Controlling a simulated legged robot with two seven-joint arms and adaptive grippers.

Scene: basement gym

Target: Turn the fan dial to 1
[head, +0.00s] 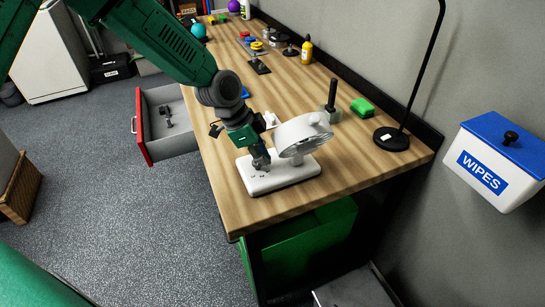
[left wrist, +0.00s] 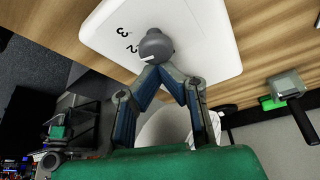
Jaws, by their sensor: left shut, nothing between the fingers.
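The white fan (head: 303,130) stands on its white base (head: 290,181) near the front end of the workbench. In the left wrist view the base (left wrist: 205,40) carries a round grey dial (left wrist: 155,43) with the digits 3 and 2 beside it. A small white mark shows on the dial's lower-left edge; I cannot read a 1. My left gripper (head: 261,164) points down over the base at the dial. Its fingers (left wrist: 161,70) are shut with their tips together right at the dial, nothing between them. I cannot tell whether they touch it. My right gripper is not in view.
A black lamp (head: 391,139), a green block (head: 362,107) and a dark upright handle (head: 332,95) stand behind the fan. An open red-fronted drawer (head: 143,128) sticks out at the bench's left side. A wipes box (head: 500,160) hangs on the right wall.

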